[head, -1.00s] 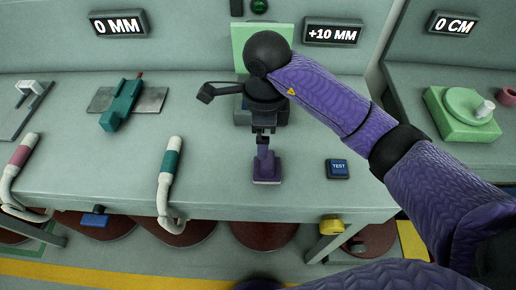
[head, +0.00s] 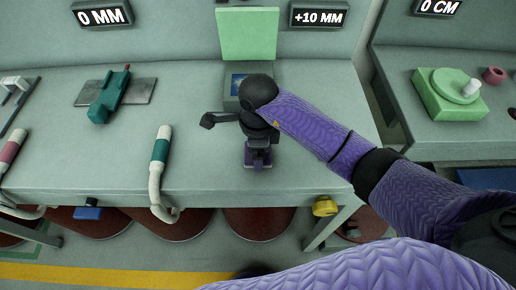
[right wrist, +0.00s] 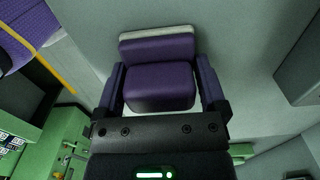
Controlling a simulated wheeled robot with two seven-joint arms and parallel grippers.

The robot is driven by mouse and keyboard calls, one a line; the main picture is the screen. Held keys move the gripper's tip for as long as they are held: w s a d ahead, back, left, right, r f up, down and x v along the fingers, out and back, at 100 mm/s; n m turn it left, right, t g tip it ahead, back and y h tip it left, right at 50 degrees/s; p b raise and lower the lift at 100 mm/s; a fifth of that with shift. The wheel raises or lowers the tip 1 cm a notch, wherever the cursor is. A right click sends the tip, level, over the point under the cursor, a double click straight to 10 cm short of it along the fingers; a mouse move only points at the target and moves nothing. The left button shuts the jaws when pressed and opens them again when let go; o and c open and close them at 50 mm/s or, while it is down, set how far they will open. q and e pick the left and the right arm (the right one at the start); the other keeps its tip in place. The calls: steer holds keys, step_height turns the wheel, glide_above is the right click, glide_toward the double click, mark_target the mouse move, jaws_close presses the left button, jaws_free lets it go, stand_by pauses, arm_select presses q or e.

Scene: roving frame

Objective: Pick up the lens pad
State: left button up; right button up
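The lens pad is a purple block with a pale base edge; it stands on the bench (head: 210,185) near its front edge in the head view (head: 249,161). In the right wrist view the pad (right wrist: 158,82) fills the space between the fingers. My right gripper (head: 258,150) points down over the pad. In the wrist view its purple fingers (right wrist: 160,88) stand on either side of the pad's upper block, with narrow gaps seeming to show near the finger roots. The gripper looks open around it. My left gripper is not in view.
A device with a blue screen (head: 238,82) and a green panel (head: 248,35) stand behind my right arm. A teal-and-white curved handle (head: 160,150) is left of the pad. A teal clamp (head: 108,98) lies farther left. The bench between handle and pad is clear.

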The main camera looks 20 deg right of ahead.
steer(key=c, duration=0.4)
steer(key=shift+o, duration=0.2)
step_height(320, 180, up, 10)
steer(key=shift+p, duration=0.7)
